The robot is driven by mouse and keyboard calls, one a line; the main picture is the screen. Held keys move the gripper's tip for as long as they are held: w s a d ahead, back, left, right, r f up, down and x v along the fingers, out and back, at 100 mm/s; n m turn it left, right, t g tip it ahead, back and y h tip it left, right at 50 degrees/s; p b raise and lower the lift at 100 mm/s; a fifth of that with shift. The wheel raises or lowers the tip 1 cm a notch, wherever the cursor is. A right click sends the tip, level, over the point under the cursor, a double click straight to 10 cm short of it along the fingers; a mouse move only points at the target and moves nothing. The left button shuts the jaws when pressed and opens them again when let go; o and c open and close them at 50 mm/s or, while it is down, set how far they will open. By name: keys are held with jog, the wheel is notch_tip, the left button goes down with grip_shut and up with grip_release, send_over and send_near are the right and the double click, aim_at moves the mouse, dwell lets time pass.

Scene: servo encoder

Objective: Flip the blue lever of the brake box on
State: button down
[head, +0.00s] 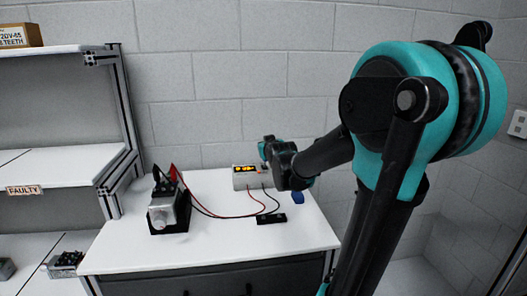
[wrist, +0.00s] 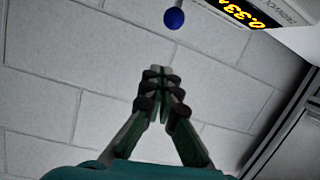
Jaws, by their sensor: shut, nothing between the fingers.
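The blue lever knob (wrist: 173,18) is a round ball on a thin stem at the top of the wrist view, beside the box. My gripper (wrist: 160,75) is shut and empty, its fingertips below the knob in that picture and apart from it.
A motor-like unit (head: 168,212) stands on the white table (head: 220,245) at left, with red and black cables (head: 222,216) running right. A small black block (head: 271,219) and a blue item (head: 298,197) are near the box. Shelving (head: 60,178) stands at left. The table front is clear.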

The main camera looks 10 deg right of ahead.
jog(key=v, duration=0.8)
jog(key=shift+f, duration=0.3)
